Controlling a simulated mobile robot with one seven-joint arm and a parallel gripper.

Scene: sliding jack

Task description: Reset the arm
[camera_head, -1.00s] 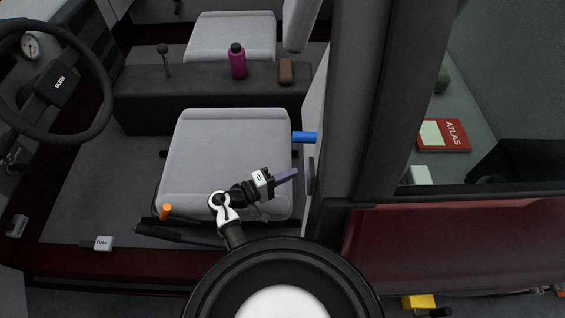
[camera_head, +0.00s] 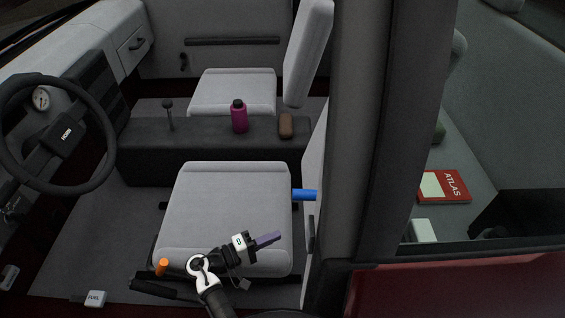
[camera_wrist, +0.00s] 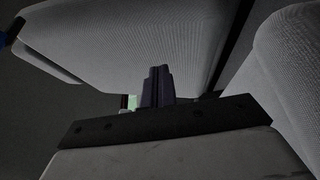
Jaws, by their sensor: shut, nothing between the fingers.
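My gripper (camera_head: 267,240) is over the front right part of the near grey seat cushion (camera_head: 225,205) in the head view. Its purple fingers point right, towards the door pillar (camera_head: 375,130). The fingers are together with nothing between them; they also show in the wrist view (camera_wrist: 157,86), with grey padded surfaces around them. My arm reaches in from the bottom of the head view.
A blue handle (camera_head: 305,195) sticks out right of the near seat. An orange-tipped lever (camera_head: 162,266) is at its front left. A steering wheel (camera_head: 57,134) is at left. A magenta bottle (camera_head: 239,117) and brown case (camera_head: 286,125) stand on the console.

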